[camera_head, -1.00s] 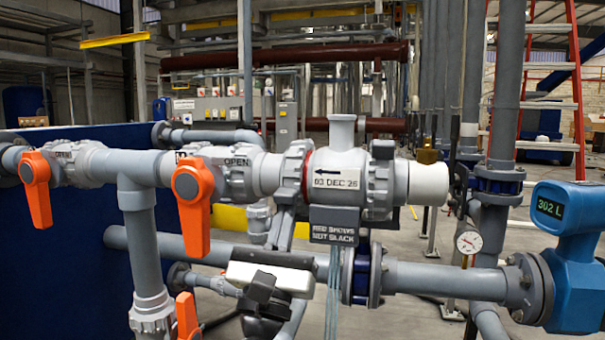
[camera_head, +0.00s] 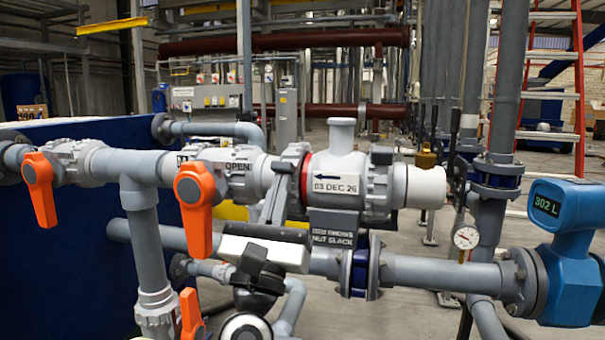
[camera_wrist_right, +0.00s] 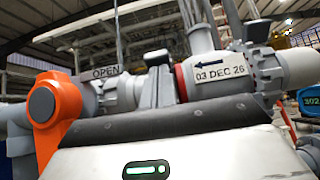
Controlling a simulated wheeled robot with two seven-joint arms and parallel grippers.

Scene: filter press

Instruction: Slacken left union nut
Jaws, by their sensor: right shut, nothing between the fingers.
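The left union nut (camera_head: 293,158) is a grey ribbed ring on the left side of the light grey filter body (camera_head: 340,180). A thin red band (camera_head: 306,178) shows between nut and body; it also shows in the right wrist view (camera_wrist_right: 181,84). My right gripper (camera_head: 274,204) has come up from below, and its grey fingers overlap the lower part of the nut in the head view. In the wrist view its fingers (camera_wrist_right: 165,88) stand in front of the nut, closed together with nothing between them. Whether they touch the nut cannot be told. My left gripper is not in view.
An orange valve handle (camera_head: 193,190) hangs left of the nut. A label plate (camera_head: 332,229) hangs below the filter body. A lower grey pipe (camera_head: 440,272) runs behind my right gripper to a blue meter (camera_head: 568,250) reading 302 L.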

